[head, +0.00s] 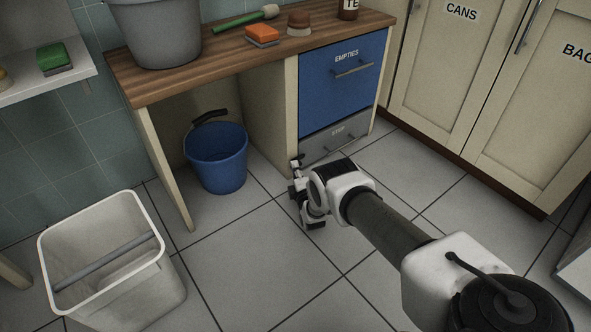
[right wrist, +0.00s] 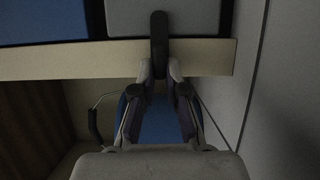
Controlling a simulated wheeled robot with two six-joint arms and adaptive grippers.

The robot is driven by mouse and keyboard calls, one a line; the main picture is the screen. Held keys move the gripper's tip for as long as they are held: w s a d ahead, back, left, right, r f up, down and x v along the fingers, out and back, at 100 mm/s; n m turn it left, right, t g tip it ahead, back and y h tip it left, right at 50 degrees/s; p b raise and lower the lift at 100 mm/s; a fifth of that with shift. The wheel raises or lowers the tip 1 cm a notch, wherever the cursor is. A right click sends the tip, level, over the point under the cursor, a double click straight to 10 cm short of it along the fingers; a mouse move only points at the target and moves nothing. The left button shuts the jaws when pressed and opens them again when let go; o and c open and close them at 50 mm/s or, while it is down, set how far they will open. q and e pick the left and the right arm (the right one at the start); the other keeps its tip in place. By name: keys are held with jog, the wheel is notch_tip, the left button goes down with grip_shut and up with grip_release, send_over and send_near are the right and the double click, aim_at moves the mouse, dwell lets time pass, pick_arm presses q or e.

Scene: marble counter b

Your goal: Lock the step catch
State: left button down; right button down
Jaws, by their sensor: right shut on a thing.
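In the right wrist view, the step front (right wrist: 125,18) is at the top, above the cream post edge (right wrist: 60,58). A dark lever-like catch (right wrist: 158,30) crosses the post edge and overlaps the grey front. My right gripper (right wrist: 160,78) is shut on the catch's near end. In the head view, this gripper (head: 296,178) is low at the post's foot; its fingertips and the catch are small there and partly unclear. My left gripper is not in view.
A blue bucket (head: 217,160) stands under the counter, left of the post. A white bin (head: 110,262) stands at lower left. Cream cupboards (head: 440,75) line the right. The tiled floor (head: 250,265) between bin and right arm is clear.

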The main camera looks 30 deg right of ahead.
jog(key=c, duration=1.2)
grip_release()
jog(key=v, duration=1.2)
